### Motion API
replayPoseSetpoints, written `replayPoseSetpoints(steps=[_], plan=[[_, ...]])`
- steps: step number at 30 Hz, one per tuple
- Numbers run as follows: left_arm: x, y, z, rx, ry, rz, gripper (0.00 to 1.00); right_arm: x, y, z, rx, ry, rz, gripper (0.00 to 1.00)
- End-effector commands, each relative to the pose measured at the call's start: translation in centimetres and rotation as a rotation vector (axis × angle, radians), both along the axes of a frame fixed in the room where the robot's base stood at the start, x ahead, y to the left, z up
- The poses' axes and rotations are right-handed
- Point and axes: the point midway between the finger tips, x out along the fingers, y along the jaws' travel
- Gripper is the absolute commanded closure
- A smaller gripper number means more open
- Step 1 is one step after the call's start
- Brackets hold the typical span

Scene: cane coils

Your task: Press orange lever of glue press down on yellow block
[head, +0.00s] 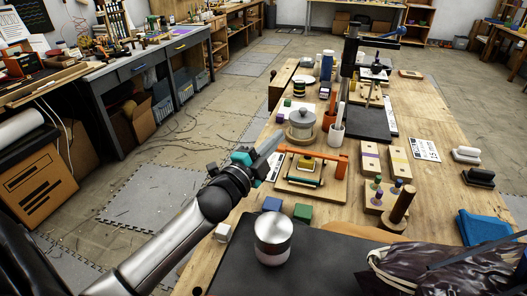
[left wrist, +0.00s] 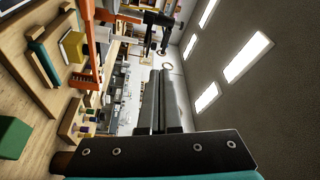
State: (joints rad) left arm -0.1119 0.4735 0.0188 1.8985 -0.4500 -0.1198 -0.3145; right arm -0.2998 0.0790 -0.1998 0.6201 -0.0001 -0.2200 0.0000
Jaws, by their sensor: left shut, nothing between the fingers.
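The glue press stands on a wooden board (head: 334,192) in the middle of the table. Its orange lever (head: 318,155) runs sideways across the top and ends at an upright orange part at the right. A yellow block (head: 306,165) sits under the lever. My left gripper (head: 278,141) is shut and empty, in the air just left of the press, apart from the lever. In the left wrist view, the shut fingers (left wrist: 160,100) show in the middle, with the orange press frame (left wrist: 88,45) and the yellow block (left wrist: 72,46) at upper left. My right gripper is not in view.
Blue (head: 272,204) and green (head: 302,212) blocks and a metal-lidded jar (head: 272,240) are in front. Wooden pieces with pegs (head: 376,197) stand at the right.

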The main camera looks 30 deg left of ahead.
Motion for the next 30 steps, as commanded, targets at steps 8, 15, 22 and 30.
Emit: replayPoseSetpoints(steps=[8,15,22,30], plan=[[-3.5,0.1,-0.5,-0.001,0.001,0.000,1.00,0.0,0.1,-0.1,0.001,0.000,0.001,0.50],[-4.7,0.2,-0.6,0.000,0.000,0.000,1.00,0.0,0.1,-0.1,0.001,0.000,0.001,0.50],[-4.7,0.2,-0.5,0.000,-0.001,0.000,1.00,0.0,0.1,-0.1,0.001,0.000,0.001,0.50],[-4.7,0.2,-0.6,0.000,0.000,0.000,1.00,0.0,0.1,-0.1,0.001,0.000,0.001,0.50]])
